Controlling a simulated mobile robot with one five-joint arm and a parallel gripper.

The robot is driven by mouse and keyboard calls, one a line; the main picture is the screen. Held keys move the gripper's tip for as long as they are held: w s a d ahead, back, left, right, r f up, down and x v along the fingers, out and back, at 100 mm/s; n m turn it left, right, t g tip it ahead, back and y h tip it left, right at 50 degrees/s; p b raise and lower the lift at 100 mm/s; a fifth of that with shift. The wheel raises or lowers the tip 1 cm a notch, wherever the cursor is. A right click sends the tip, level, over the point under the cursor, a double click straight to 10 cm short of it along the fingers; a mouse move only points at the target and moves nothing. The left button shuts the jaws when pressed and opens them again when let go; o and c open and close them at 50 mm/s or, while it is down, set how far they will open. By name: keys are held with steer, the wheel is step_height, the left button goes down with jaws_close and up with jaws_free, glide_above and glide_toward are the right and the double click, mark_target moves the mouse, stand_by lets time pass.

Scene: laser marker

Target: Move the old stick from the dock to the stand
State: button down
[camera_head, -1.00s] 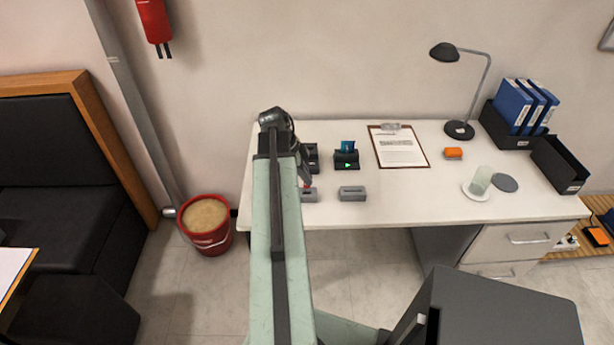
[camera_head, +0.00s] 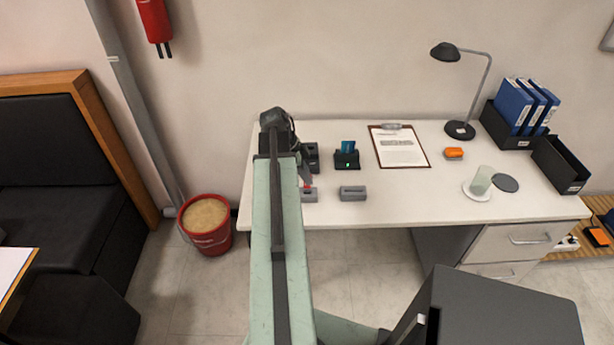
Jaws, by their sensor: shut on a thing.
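My gripper (camera_head: 306,180) is at the desk's front left, mostly hidden behind my own arm. It is shut on a small red-ended stick (camera_head: 308,187), of which only a little shows. The stick is at the top of the left small grey block (camera_head: 310,195); I cannot tell whether it is seated in it. A similar grey block (camera_head: 353,194) stands to the right, with nothing seen in it. A black dock-like holder (camera_head: 347,161) behind them carries an upright blue piece (camera_head: 348,147) and shows a small green light. Which of these is the dock or stand is not labelled.
Another black holder (camera_head: 312,158) is partly hidden by my arm. A clipboard (camera_head: 400,148), an orange object (camera_head: 454,153), a glass (camera_head: 481,181) and a lamp (camera_head: 459,130) lie to the right on the white desk (camera_head: 410,205). The desk's front middle is clear.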

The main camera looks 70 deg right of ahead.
steer(key=shift+f+b, duration=1.6)
steer(key=shift+f, duration=0.05)
steer(key=c, duration=1.5)
jaws_free()
steer(key=shift+r, duration=0.1)
steer(key=p+v, duration=0.7)
steer(key=v, duration=0.1)
step_height(320, 180, up, 6)
steer(key=p, duration=0.6)
glide_above(307, 187)
steer(key=w, duration=0.3)
steer(key=shift+a, duration=0.3)
